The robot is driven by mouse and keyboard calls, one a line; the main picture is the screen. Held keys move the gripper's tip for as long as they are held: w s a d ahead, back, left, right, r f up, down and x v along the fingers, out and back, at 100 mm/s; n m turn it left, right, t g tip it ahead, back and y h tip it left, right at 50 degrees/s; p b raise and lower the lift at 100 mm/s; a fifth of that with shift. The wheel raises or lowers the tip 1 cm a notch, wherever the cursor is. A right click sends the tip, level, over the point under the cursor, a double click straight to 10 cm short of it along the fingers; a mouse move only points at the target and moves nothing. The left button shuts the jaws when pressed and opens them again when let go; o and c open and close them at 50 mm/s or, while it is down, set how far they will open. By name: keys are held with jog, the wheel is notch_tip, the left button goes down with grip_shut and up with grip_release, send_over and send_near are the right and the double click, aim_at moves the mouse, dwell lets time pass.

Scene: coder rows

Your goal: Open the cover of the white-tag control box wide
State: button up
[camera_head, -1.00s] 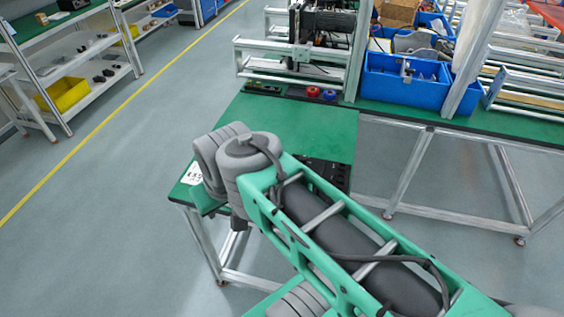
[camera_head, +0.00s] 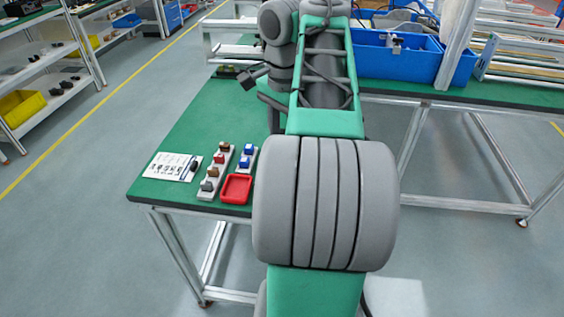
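My arm reaches forward over the green-topped bench (camera_head: 185,125). A dark part at its far end, which seems to be my gripper (camera_head: 252,78), is small and partly hidden by the arm. I cannot tell whether its fingers are open or shut. It is near the bench's back edge, beside a low dark item (camera_head: 228,72). I cannot pick out a control box with a white tag or its cover. My arm hides much of the right and back of this bench.
At the bench's front lie a printed white card (camera_head: 165,166), a grey strip with several small blocks (camera_head: 214,175) and a red tray (camera_head: 237,188). Blue bins (camera_head: 395,62) stand at the back right. The left middle of the bench is clear.

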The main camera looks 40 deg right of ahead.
notch_tip(320, 180, down, 4)
jog(key=shift+w+f+b, duration=0.1)
jog(key=shift+b, duration=1.15)
jog(key=shift+c, duration=0.5)
grip_shut()
